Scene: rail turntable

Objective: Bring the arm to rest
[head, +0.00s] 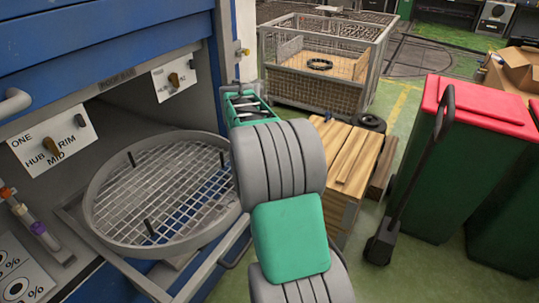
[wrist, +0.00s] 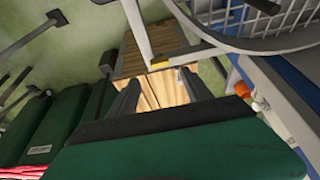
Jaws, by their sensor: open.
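My arm reaches up from the bottom of the head view, with thick grey joints and a green cover, and hides part of the scene behind it. It extends just right of the round mesh turntable (head: 160,190), beside the blue machine. In the wrist view my gripper (wrist: 160,90) shows two dark fingers spread apart, with nothing between them. Slatted wood (wrist: 148,55) is visible beyond the fingers; I cannot tell the distance.
The blue machine (head: 110,35) with label plates and knobs stands at left. A wooden crate (head: 345,155), a wire cage (head: 285,90) and green bins with red lids (head: 440,170) stand to the right. Green floor (head: 405,275) is clear at the lower right.

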